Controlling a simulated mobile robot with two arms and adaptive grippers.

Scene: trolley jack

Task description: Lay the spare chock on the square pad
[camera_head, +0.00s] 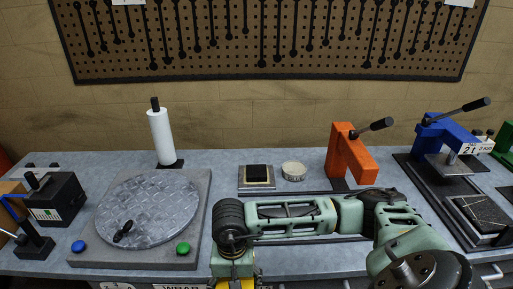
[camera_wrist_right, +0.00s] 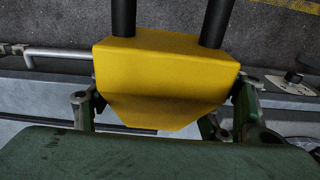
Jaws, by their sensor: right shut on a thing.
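A yellow block with sloping faces, which looks like the spare chock (camera_wrist_right: 165,75), sits between the fingers of my right gripper (camera_wrist_right: 163,105). Two dark bars run from its top edge out of the picture. My right gripper is shut on it. In the head view only a bit of the yellow block (camera_head: 236,285) shows at the bottom edge, below my right gripper (camera_head: 234,264). A black square with a pale border, which looks like the square pad (camera_head: 257,171), lies on the bench farther back, apart from the gripper. My left gripper is not in view.
A round metal plate (camera_head: 150,208) is on the left of the bench, with a white roll (camera_head: 160,136) behind. A round pale dish (camera_head: 293,171) lies right of the pad. An orange press (camera_head: 347,158) and a blue press (camera_head: 445,140) stand farther right.

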